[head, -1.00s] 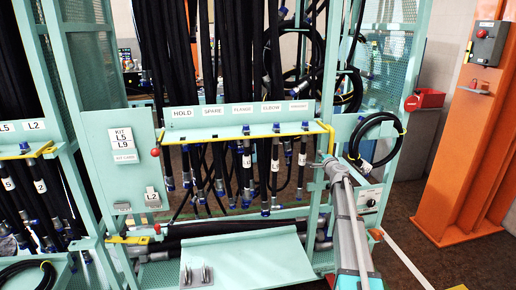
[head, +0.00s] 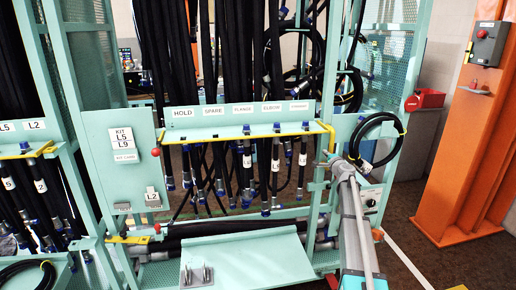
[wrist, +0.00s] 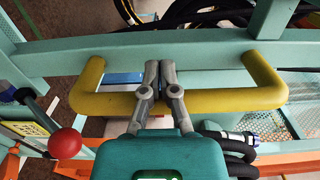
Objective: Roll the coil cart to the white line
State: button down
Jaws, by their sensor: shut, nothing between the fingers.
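My gripper (wrist: 160,70) is shut and empty in the wrist view. Its fingers reach across the middle of a yellow U-shaped handle (wrist: 88,88); I cannot tell whether they touch it. The handle is fixed to a teal frame bar (wrist: 210,55). I cannot tell for certain that this frame is the coil cart. In the head view my gripper (head: 336,163) is by the right post of the teal hose rack, beside a black hose coil (head: 365,150). My arm hides what is behind it. A white line (head: 406,257) runs along the floor at the lower right.
A teal rack (head: 225,120) with many hanging black hoses fills the middle. An orange column (head: 465,165) stands at the right, with a red bin (head: 428,99) near it. A red ball knob (wrist: 65,143) is left of my gripper.

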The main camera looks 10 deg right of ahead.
aim_at(349, 151)
jog(key=shift+w+d, duration=0.1)
jog(key=shift+d, duration=2.05)
jog(key=shift+w+d, duration=0.1)
jog(key=shift+d, duration=4.25)
